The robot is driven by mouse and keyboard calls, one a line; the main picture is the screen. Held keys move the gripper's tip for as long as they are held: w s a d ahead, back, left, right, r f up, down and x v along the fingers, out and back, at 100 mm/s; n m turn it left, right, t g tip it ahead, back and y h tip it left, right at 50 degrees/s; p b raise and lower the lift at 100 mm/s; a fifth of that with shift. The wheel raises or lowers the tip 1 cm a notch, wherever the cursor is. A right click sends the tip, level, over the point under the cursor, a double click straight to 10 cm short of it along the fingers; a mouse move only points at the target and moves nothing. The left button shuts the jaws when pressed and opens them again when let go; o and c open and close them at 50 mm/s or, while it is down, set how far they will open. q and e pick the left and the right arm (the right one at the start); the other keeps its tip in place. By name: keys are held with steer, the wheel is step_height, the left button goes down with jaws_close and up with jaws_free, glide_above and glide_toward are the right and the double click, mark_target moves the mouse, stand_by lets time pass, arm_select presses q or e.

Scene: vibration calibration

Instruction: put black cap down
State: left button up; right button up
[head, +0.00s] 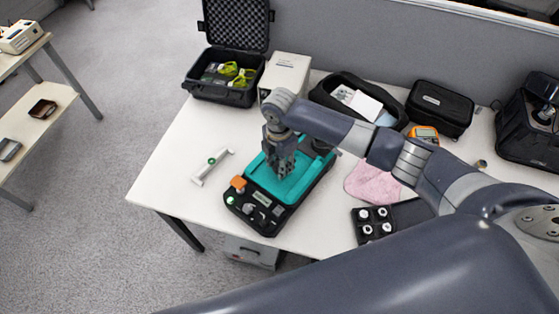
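My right gripper (280,163) points down over the teal top of a black-edged device (296,189) on the white table. Its fingers are dark and close together, and I cannot tell whether they are open or shut. No black cap can be clearly made out in or under the fingers. A dark round part (322,146) shows at the device's far right end, partly behind my arm; I cannot tell whether it is a cap. The device has an orange knob (238,183) and a small display at its near left end. My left gripper is out of view.
A white bar-shaped part (212,167) lies left of the device. A pink cloth (372,183) and a black tray with white round pieces (373,222) are at right. An open black case (222,91), a white box (286,72) and black pouches stand behind.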

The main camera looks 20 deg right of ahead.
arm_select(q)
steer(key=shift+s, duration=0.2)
arm_select(e)
steer(key=shift+f, duration=0.1)
steer(key=o, duration=1.1)
steer(key=shift+f, duration=0.1)
arm_select(q)
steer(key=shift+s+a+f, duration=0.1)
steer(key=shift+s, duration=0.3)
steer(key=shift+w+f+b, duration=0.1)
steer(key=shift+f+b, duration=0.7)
steer(key=shift+b, duration=0.05)
arm_select(e)
step_height(320, 180, up, 12)
steer(key=shift+r, duration=0.2)
